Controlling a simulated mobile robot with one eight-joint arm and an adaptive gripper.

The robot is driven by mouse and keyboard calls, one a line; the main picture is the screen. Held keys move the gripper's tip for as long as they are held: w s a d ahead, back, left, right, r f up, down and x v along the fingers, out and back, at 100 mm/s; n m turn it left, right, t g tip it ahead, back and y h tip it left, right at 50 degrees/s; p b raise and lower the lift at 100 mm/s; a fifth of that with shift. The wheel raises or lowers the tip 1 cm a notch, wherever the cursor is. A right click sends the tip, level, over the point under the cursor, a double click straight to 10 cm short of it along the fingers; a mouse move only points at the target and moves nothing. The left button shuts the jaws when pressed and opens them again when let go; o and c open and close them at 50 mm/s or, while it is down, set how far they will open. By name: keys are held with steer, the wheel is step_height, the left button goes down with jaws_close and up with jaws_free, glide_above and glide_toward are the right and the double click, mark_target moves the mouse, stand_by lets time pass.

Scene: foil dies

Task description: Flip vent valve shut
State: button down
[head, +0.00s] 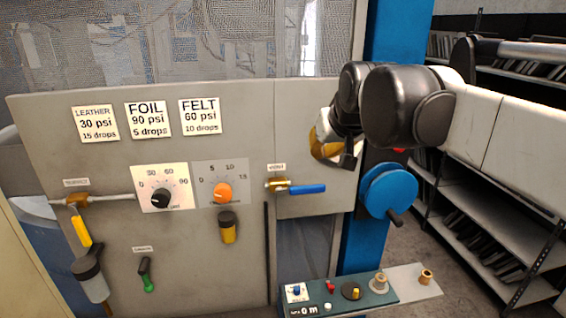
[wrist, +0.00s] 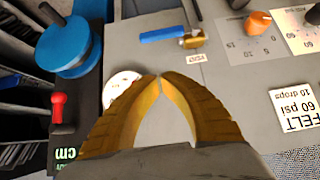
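The vent valve has a brass body (head: 275,185) and a blue lever (head: 307,189) on the grey panel, under a small vent label (head: 276,167). The lever lies horizontal, pointing right from the body. In the wrist view, which is turned over, the blue lever (wrist: 163,35) points left from the brass body (wrist: 193,41). My gripper (head: 318,150) is above and right of the valve in the head view, apart from it. In the wrist view its yellow fingers (wrist: 160,79) meet at the tips with nothing between them.
A blue wheel (head: 388,190) with a dark handle is right of the valve. Left are an orange knob (head: 222,193), a black knob (head: 160,198) and a yellow-handled valve (head: 81,230). A control box (head: 340,294) stands below. A white disc (wrist: 120,88) is behind my fingers.

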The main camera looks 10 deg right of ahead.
glide_above(313, 186)
step_height(313, 186, down, 7)
steer(key=shift+b, duration=0.45)
step_height(313, 186, down, 2)
steer(key=shift+f, duration=0.2)
steer(key=shift+s+f, duration=0.1)
steer(key=shift+f, duration=0.6)
